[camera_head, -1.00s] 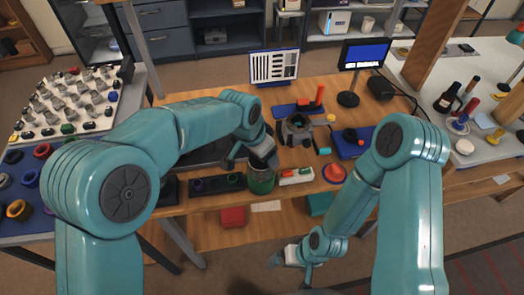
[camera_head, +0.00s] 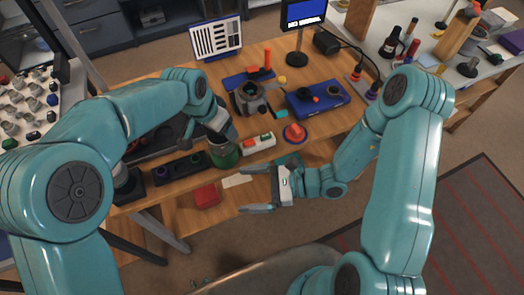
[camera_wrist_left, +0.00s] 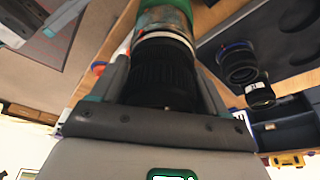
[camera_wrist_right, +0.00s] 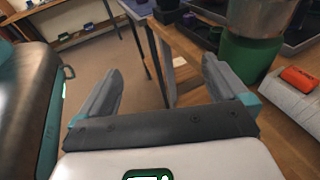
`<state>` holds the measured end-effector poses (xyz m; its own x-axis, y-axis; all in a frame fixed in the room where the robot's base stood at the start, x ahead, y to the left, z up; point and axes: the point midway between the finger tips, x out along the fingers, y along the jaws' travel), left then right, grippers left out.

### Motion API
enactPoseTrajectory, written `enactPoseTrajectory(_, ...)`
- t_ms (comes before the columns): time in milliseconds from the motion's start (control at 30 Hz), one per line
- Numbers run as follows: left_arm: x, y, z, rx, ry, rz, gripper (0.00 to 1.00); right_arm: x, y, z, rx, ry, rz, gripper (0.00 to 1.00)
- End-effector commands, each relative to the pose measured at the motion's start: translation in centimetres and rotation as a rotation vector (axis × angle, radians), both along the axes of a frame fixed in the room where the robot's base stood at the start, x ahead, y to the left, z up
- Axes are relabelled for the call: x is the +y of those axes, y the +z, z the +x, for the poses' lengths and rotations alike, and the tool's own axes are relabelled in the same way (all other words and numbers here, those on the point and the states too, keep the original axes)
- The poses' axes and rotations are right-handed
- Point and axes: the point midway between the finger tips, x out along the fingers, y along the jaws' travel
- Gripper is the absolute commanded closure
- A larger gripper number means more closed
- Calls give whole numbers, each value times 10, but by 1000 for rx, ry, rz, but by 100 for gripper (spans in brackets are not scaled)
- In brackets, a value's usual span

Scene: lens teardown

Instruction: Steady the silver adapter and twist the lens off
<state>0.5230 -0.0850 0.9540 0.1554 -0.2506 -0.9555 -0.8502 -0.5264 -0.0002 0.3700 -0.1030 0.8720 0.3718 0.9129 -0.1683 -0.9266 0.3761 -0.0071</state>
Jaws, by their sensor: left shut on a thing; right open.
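The black lens (camera_wrist_left: 165,75) sits between the fingers of my left gripper (camera_wrist_left: 165,95) in the left wrist view, and the gripper is shut on it. A light ring and the greyish metal adapter (camera_wrist_left: 163,17) show beyond the lens. In the right wrist view the silver adapter (camera_wrist_right: 262,14) sits on a green base (camera_wrist_right: 247,52). The green base (camera_head: 224,155) also shows near the table's front edge in the head view, with the left gripper over it. My right gripper (camera_head: 252,197) is open and empty, in front of the table, its fingers pointing left.
A white block with coloured buttons (camera_head: 258,142) and a red round button (camera_head: 294,132) stand right of the green base. A dark tray (camera_head: 180,168) lies to its left. A red box (camera_head: 206,196) sits on a lower level.

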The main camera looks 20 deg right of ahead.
Motion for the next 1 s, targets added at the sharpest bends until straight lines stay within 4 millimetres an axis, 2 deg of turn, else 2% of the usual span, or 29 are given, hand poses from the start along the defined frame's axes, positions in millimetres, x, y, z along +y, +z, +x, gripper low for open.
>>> enactPoseTrajectory(33,0,1,0,-2,0,-1,68,-13,8,18,-15,-100,41,0)
enactPoseTrajectory(133,0,1,0,-2,0,-2,68,-37,22,44,-49,-256,99,0)
enactPoseTrajectory(267,0,1,0,-2,0,-2,68,-56,31,62,-79,-368,136,0)
enactPoseTrajectory(367,0,1,0,-2,0,-2,68,-59,34,69,-90,-398,146,0)
enactPoseTrajectory(467,0,1,0,-2,0,-2,68,-51,34,77,-91,-399,147,0)
enactPoseTrajectory(800,0,1,1,-2,0,-2,68,-1,34,125,-90,-394,146,0)
enactPoseTrajectory(1000,0,1,1,-2,0,-2,68,17,34,144,-89,-395,144,0)
